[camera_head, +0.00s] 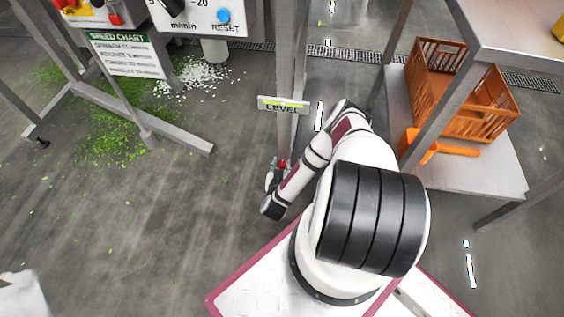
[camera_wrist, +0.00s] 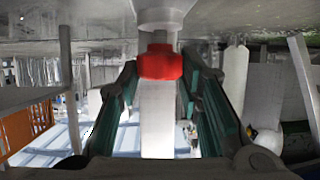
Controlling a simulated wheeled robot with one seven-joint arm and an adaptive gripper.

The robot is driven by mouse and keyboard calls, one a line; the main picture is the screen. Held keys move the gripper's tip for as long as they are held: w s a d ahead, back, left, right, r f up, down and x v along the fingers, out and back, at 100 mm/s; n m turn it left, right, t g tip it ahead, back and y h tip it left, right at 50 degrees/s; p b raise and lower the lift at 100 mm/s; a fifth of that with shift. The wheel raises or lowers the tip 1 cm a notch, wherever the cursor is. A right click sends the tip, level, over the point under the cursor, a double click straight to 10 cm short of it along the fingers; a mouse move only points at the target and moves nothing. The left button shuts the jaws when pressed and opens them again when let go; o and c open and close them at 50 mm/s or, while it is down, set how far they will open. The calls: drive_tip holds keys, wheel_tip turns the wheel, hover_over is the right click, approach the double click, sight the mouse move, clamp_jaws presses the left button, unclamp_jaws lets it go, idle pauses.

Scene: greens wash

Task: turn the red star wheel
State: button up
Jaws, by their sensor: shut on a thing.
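The red star wheel (camera_wrist: 160,64) sits between the two fingers of my gripper (camera_wrist: 158,76) in the wrist view, just below a pale round fitting. The fingers reach along both its sides and are shut on it. In the head view a small red part of the wheel (camera_head: 282,164) shows at the foot of a grey metal post. My gripper (camera_head: 275,174) is beside it there, mostly hidden by my wrist. The wheel's points are hard to make out in either view.
The grey post (camera_head: 285,140) carries a LEVEL sign (camera_head: 283,104) above the wheel. At right, a shelf (camera_head: 460,178) bears an orange crate (camera_head: 490,113) and an orange tool (camera_head: 428,148). A speed chart (camera_head: 126,55) hangs at left. Green scraps (camera_head: 115,135) litter the open floor.

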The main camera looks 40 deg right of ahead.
drive_tip(key=m+g+h, duration=0.1)
drive_tip(key=m+g+p, duration=0.1)
drive_tip(key=m+g, duration=0.1)
drive_tip(key=m+g+h, duration=0.1)
drive_tip(key=shift+w+a+r+m+g+h, duration=0.15)
drive_tip(key=shift+w+m+g+h, duration=0.15)
drive_tip(key=shift+w, duration=0.05)
drive_tip(key=shift+w+m+g+h+p, duration=0.1)
drive_tip(key=shift+m+g+h+p, duration=0.25)
drive_tip(key=shift+m+g, duration=1.4)
drive_tip(key=shift+g, duration=0.45)
drive_tip(key=o, duration=1.2)
drive_tip(key=shift+c, duration=0.2)
drive_tip(key=v, duration=0.8)
